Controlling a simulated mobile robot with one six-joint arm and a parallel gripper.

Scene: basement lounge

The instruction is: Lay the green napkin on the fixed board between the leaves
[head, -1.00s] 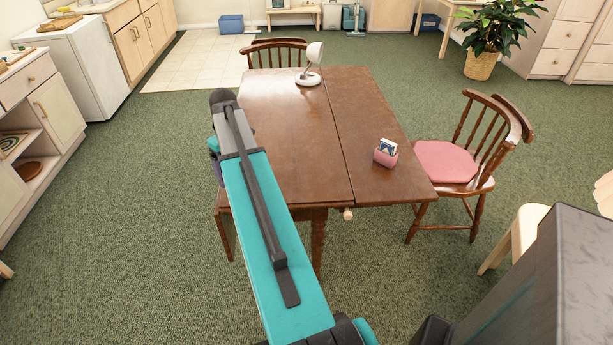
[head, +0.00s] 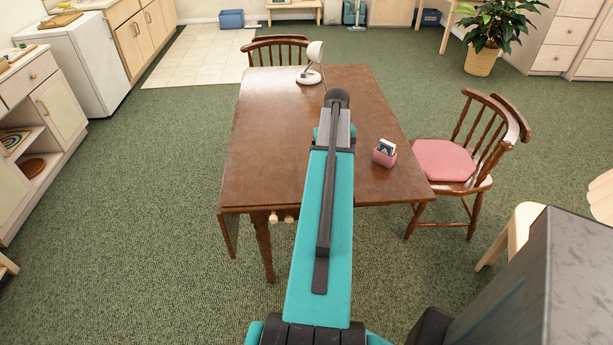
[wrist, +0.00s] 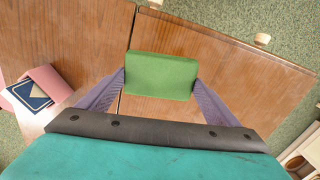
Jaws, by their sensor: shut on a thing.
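The green napkin (wrist: 162,75) is a folded block between the two purple fingers of my gripper (wrist: 160,78) in the wrist view. It is over the brown wooden table; its height above the wood is hard to judge. A seam (wrist: 136,35) between two boards runs close by the napkin's left edge. The fixed board (wrist: 230,75) is right of this seam and the raised leaf (wrist: 85,35) left. In the head view the fixed board (head: 265,150) lies left of my arm, with a leaf (head: 228,235) hanging down at its left side. My arm hides gripper and napkin there.
A pink holder with dark cards (head: 384,153) stands on the raised leaf, right of my arm. A white lamp (head: 310,72) stands at the table's far end. A chair with a pink cushion (head: 445,160) is at the right. The fixed board's left part is clear.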

